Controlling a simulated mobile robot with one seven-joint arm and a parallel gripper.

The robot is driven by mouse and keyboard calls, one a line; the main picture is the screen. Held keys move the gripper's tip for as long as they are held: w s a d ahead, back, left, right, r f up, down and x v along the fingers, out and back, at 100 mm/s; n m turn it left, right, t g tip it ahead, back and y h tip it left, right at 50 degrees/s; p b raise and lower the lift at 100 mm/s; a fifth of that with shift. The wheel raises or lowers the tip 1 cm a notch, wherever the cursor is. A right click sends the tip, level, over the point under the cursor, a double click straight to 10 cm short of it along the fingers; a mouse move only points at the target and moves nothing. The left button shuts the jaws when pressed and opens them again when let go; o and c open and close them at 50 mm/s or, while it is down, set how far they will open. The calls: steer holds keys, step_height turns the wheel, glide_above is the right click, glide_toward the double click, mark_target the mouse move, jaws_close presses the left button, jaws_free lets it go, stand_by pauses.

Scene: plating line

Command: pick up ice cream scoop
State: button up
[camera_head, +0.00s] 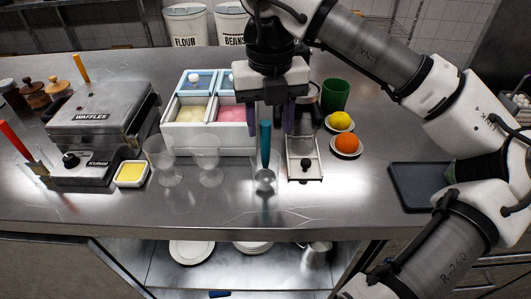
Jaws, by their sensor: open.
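The ice cream scoop (265,146) has a teal handle pointing up and stands upright near the front of the steel counter. Its lower end is in what looks like a clear glass or holder, and its details are too small to tell. My gripper (270,120) is pointing down above and around the level of the handle's top, with its dark fingers apart. One finger shows to the left of the handle and one to the right. The handle does not appear gripped, and I cannot tell the depth between it and the fingers.
Two glass goblets (206,158) stand left of the scoop. Ice cream tubs in a white bin (168,134) are behind. A slicer (303,160) stands close on the right, with an orange (346,142) and a lemon (340,121). A waffle maker (100,120) is at left; a dark tray (418,184) is at right.

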mark_target(266, 144)
steer(key=shift+a+f+p, duration=0.15)
steer(key=shift+f+p, duration=0.25)
steer(key=shift+f, duration=1.1)
steer(key=shift+a+f+p, duration=0.15)
steer(key=shift+f+p, duration=0.25)
steer(key=shift+f, duration=1.1)
jaws_close()
steer(key=shift+r, duration=0.1)
